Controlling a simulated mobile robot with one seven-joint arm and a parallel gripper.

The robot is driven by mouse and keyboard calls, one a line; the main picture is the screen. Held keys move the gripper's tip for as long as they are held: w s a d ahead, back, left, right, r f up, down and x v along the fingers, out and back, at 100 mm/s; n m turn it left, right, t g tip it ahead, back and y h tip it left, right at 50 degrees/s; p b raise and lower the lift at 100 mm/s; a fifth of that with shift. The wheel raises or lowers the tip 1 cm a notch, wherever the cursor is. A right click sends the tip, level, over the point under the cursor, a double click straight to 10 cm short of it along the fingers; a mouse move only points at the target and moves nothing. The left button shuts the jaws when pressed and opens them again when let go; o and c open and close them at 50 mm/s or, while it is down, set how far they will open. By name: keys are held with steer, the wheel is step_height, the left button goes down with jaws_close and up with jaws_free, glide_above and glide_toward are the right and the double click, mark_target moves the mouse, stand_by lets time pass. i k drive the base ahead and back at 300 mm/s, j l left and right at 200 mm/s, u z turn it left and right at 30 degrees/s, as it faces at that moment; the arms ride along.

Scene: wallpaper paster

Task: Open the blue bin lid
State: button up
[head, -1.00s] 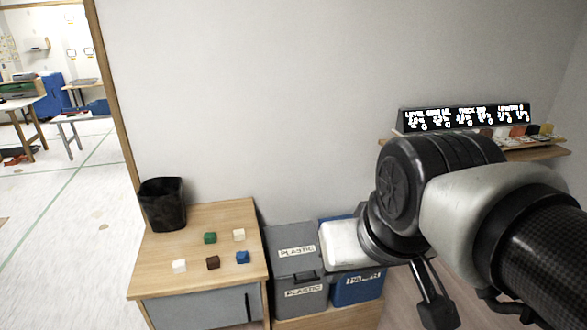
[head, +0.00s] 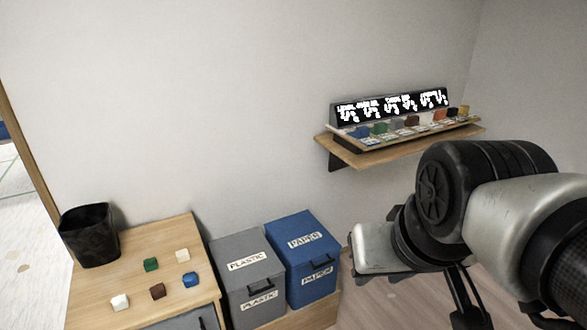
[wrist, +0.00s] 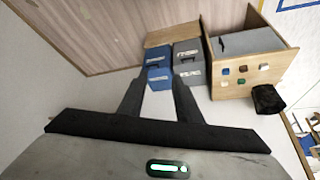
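The blue bin (head: 303,262) stands on a low wooden base, right of the grey bin. Its lid (head: 300,228) is shut, with a white PAPER label and a dark handle at the front edge. The bin also shows in the wrist view (wrist: 158,53), beyond my fingers. My gripper (wrist: 158,84) is open and empty, its two dark fingers spread apart. In the head view my gripper (head: 462,298) hangs to the right of the blue bin, clear of it; its fingertips are partly cut off or hidden there.
The grey PLASTIC bin (head: 246,278) adjoins the blue one on the left. A wooden cabinet (head: 190,232) holds several small coloured cubes and a black basket (head: 90,236). A wall shelf (head: 350,150) with a display and coloured blocks is above right. Floor right of the bins looks clear.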

mark_target(302, 238)
steer(key=i+j+u, duration=0.1)
steer(key=i+u, duration=0.4)
steer(key=i, duration=0.2)
steer(key=i+u, duration=0.25)
steer(key=k+z, duration=0.05)
